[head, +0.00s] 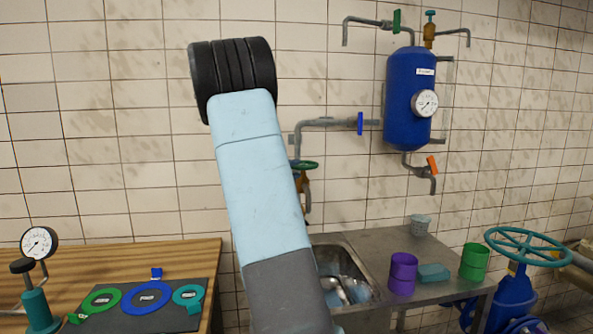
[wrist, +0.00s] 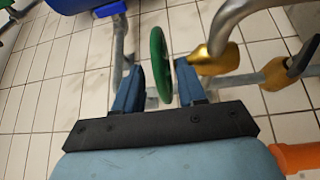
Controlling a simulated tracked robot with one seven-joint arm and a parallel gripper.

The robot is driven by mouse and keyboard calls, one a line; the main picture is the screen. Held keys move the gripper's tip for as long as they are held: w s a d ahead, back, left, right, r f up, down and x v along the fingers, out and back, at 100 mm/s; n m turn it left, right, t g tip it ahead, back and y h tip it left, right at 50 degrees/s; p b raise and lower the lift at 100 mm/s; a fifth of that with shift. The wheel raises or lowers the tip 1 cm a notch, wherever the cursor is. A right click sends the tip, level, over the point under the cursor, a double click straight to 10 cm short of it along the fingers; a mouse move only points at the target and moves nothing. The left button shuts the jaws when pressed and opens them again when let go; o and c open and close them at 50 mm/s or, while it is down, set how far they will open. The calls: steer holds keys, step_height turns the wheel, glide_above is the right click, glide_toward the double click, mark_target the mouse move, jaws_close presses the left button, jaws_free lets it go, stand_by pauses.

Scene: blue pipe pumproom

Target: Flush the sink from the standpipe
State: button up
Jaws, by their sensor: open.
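The standpipe has a green handwheel (head: 306,165) on a brass valve (head: 303,184), partly hidden behind my arm in the head view. In the wrist view a green wheel (wrist: 158,45) is seen nearly edge-on. My gripper (wrist: 157,68) is open with its two blue fingers on either side of the wheel's rim. A narrow gap shows on each side. A brass tap body (wrist: 212,64) and a curved grey spout (wrist: 236,20) are close to the right finger. The steel sink (head: 319,242) holds shiny metal items, partly hidden by my arm. My gripper is hidden in the head view.
A steel counter (head: 375,244) bears purple (head: 403,274) and green (head: 474,262) cups and a teal block (head: 434,273). A blue tank (head: 408,95) hangs on the wall. A wooden bench (head: 150,258) with coloured rings stands left. A large teal handwheel (head: 527,246) is at right.

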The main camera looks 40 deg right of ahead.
steer(key=shift+d, duration=1.15)
jaws_close()
